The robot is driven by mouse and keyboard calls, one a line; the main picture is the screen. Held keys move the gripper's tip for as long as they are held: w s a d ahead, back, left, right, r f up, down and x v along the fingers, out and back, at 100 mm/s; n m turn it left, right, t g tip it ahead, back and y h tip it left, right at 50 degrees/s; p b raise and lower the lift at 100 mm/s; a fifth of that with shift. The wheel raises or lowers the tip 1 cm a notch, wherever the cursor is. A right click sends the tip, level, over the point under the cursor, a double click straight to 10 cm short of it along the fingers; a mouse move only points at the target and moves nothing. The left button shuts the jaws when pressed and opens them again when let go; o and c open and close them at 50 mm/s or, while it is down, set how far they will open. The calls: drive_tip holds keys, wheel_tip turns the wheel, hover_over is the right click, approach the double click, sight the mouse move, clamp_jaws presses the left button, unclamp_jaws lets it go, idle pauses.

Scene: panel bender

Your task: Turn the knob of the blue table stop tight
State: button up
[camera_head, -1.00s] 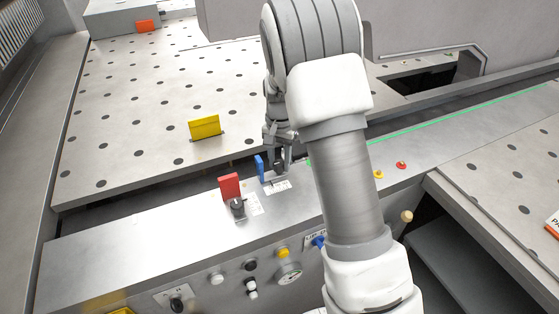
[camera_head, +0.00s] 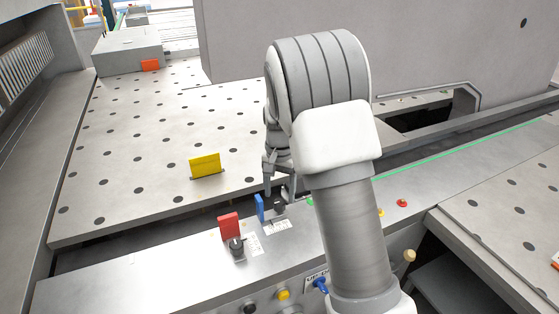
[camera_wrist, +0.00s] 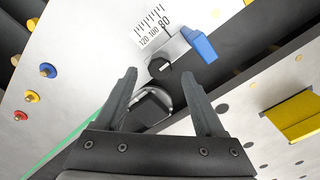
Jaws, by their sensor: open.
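The blue table stop (camera_head: 260,208) stands on the grey rail at the edge of the perforated table. Its dark knob (camera_head: 279,204) is just right of the blue plate. In the wrist view the blue stop (camera_wrist: 200,45) lies beyond my right finger, and the black knob (camera_wrist: 158,66) is beside a printed scale. My gripper (camera_wrist: 158,76) is open, its two fingertips on either side of the knob in that view. In the head view my gripper (camera_head: 278,190) hangs close above the knob; I cannot tell whether it touches. A dark block with a silver rim shows between the fingers, partly hidden.
A red stop (camera_head: 229,226) with its own black knob (camera_head: 237,245) stands left on the same rail. Red and yellow buttons (camera_head: 402,203) are to the right.

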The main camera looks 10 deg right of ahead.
sight(280, 203)
wheel_tip(280, 203, up, 14)
idle(0.3)
drive_tip(key=shift+r, duration=0.15)
drive_tip(key=s+r+n+t, duration=0.1)
drive_tip(key=s+r+n, duration=0.1)
drive_tip(key=s+r, duration=0.35)
drive_tip(key=s+r+n+t, duration=0.1)
drive_tip(key=s+r+t, duration=0.1)
drive_tip(key=s, duration=0.7)
drive_tip(key=s+f+n+t, duration=0.2)
drive_tip(key=s+n, duration=0.2)
drive_tip(key=s, duration=1)
drive_tip(key=shift+f+t, duration=0.3)
drive_tip(key=shift+f, duration=0.05)
